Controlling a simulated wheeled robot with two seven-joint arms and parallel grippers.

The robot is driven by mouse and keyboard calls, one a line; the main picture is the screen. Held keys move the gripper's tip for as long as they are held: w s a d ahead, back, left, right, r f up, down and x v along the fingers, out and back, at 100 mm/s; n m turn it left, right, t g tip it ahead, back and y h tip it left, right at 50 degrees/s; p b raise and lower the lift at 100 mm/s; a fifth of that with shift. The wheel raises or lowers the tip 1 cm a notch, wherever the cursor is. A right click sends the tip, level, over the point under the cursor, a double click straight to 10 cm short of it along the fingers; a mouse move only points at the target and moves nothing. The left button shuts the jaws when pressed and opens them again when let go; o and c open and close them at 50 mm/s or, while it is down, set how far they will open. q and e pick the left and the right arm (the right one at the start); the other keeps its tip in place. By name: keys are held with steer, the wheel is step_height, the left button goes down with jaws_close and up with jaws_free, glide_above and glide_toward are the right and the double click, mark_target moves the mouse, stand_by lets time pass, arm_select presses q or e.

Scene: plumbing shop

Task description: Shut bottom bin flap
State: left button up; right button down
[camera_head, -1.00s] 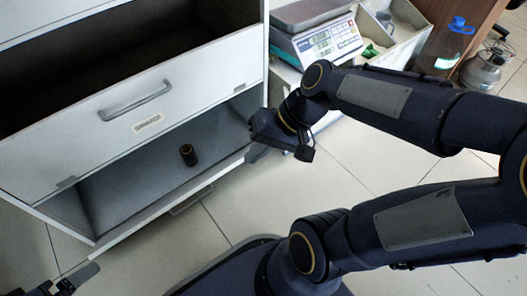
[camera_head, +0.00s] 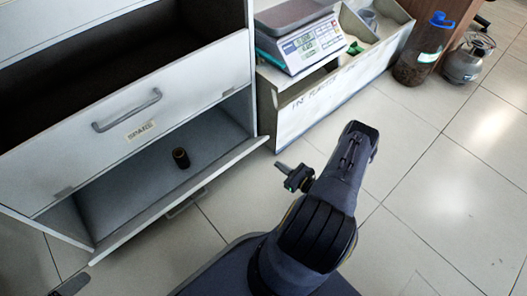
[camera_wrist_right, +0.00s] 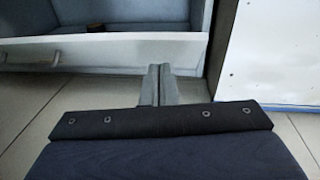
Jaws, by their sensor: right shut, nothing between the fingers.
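The bottom bin flap (camera_head: 215,172) is a pale panel that hangs open, tilted outward at the foot of the grey cabinet. Its handle (camera_head: 187,203) is on the outer face. A dark cylinder (camera_head: 181,158) stands inside the open bin. In the right wrist view the flap (camera_wrist_right: 120,50) runs across the top, with its handle at the left. My right gripper (camera_head: 282,167) is shut and empty, to the right of the flap and apart from it in the head view. Its closed fingers (camera_wrist_right: 158,85) point toward the flap's right end. Only a dark tip of my left gripper (camera_head: 72,284) shows at the lower left.
The upper bin front (camera_head: 125,125), labelled SPARE, has a handle and an open dark space above. A white counter unit with a scale (camera_head: 312,45) stands right of the cabinet. A bottle (camera_head: 420,50) and a metal canister (camera_head: 467,58) stand farther right. Tiled floor is clear at right.

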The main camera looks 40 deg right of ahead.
step_height(320, 180, down, 3)
steer(key=s+m+h, duration=0.2)
steer(key=w+r+b, duration=0.1)
steer(key=w+b, duration=0.3)
steer(key=w, duration=0.8)
steer(key=shift+w, duration=0.2)
steer(key=shift+r, duration=0.2)
